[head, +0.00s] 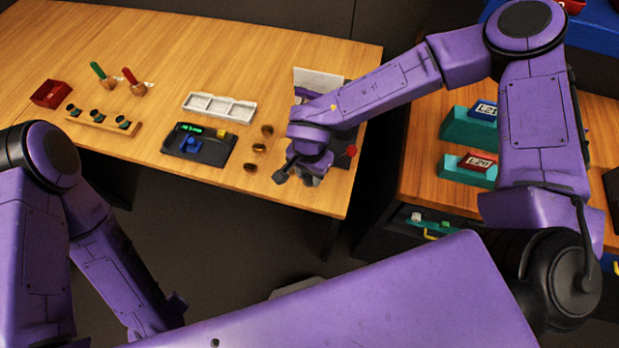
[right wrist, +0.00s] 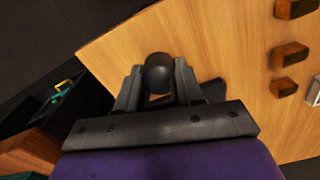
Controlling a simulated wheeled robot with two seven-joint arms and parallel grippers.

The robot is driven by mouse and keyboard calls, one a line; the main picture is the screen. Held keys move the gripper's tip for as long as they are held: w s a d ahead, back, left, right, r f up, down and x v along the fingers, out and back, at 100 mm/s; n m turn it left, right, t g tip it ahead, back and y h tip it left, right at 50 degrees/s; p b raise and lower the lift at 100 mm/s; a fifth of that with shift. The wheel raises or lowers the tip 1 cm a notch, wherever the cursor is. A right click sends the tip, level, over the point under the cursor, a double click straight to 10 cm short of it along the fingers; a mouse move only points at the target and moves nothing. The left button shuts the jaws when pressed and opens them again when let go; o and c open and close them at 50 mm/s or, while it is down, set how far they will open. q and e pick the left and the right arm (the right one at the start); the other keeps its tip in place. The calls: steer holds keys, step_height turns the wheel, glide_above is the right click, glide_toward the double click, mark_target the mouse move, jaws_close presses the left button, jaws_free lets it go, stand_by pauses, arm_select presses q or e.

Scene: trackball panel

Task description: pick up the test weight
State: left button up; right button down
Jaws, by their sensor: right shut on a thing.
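My right gripper (head: 310,178) is over the front right part of the wooden table, pointing down. In the right wrist view its two fingers (right wrist: 158,90) are closed around a dark, round-topped thing, which I take to be the test weight (right wrist: 158,70). Its lower part is hidden between the fingers, and I cannot tell whether it touches the table. In the head view the gripper and wrist hide it. My left arm is low at the left, off the table; its fingers do not show.
A black device (head: 205,156) with a green display, a white compartment tray (head: 222,106) and three brown pieces (head: 259,148) are left of the right gripper. Behind its wrist stands a pale panel (head: 318,80). A second table (head: 424,160) holds teal trays (head: 462,176). The table's front edge is near.

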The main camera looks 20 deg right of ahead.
steer(key=s+a+r+b, duration=0.3)
steer(key=s+a+r, duration=0.6)
steer(key=s+r, duration=0.1)
steer(key=shift+s+a, duration=0.15)
steer(key=shift+s, duration=0.1)
